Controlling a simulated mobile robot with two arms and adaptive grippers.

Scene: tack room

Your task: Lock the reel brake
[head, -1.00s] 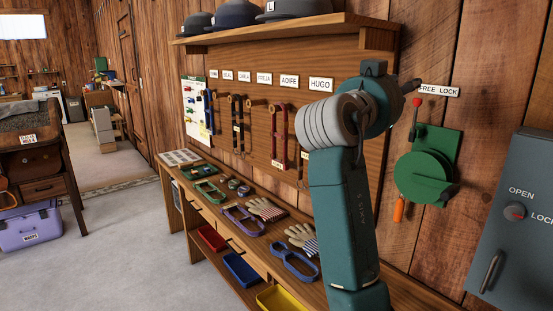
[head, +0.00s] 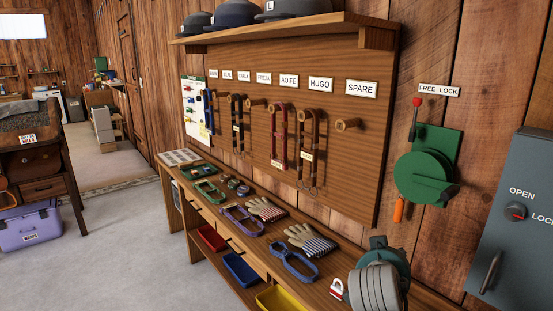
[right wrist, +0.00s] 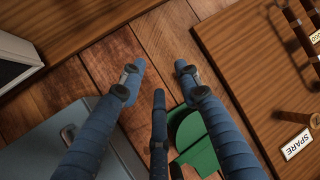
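The green reel (head: 425,178) is mounted on the plank wall at the right of the head view. Its dark brake lever with a red knob (head: 417,102) stands nearly upright, the knob below the FREE end of the FREE LOCK label (head: 439,90). An orange handle (head: 398,209) hangs below the reel. In the right wrist view the reel (right wrist: 199,150) is partly hidden by my right gripper (right wrist: 159,68). Its blue fingers are spread apart with nothing seen between them. I cannot make out the lever there. My left gripper is not in view.
A grey cabinet (head: 520,245) with an OPEN/LOCK knob stands right of the reel. The pegboard (head: 352,165) with hanging straps is to its left.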

